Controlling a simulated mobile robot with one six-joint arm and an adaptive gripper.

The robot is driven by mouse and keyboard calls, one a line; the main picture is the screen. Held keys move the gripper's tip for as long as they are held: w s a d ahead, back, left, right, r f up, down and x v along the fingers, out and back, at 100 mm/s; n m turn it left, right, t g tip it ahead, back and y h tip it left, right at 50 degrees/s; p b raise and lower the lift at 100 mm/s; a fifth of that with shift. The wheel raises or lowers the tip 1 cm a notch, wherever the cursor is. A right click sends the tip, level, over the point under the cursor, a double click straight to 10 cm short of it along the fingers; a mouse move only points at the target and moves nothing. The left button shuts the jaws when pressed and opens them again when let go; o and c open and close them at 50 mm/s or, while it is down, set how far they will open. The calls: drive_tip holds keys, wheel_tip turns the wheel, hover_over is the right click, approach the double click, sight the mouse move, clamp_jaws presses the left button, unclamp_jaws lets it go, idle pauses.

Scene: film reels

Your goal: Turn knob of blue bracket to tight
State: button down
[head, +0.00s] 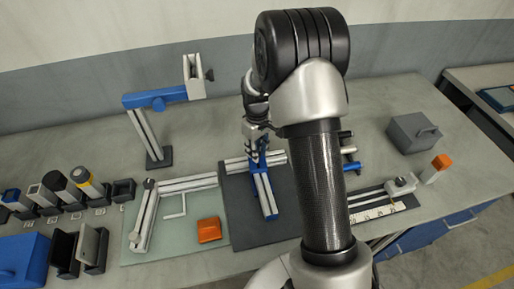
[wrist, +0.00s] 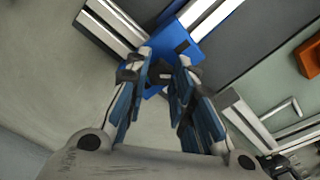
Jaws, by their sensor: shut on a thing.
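The blue bracket (head: 258,157) sits where the aluminium profiles meet on the dark mat (head: 238,205), at the middle of the bench. In the wrist view the blue bracket (wrist: 205,24) fills the space just beyond my fingertips. My gripper (head: 257,134) reaches down to it from above; in the wrist view my gripper (wrist: 164,62) has its two fingers close together over the bracket. They are shut on the bracket's dark knob (wrist: 160,77), which is mostly hidden between the fingers. The knob's tightness cannot be told.
A blue-armed stand (head: 155,98) rises at the back left. An orange block (head: 209,230) and an L-shaped profile assembly (head: 150,205) lie on the pale mat at left. Several dark holders line the far left. A grey box (head: 413,132) and a ruler fixture (head: 380,211) stand at right.

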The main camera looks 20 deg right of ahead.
drive_tip(key=m+p, duration=0.1)
drive_tip(key=m, duration=0.6)
drive_tip(key=m+p, duration=0.1)
drive_tip(key=m, duration=1.2)
drive_tip(key=shift+p, duration=0.4)
drive_tip(key=shift+m, duration=3.3)
drive_tip(key=c, duration=1.3)
unclamp_jaws()
drive_tip(key=shift+c, duration=0.2)
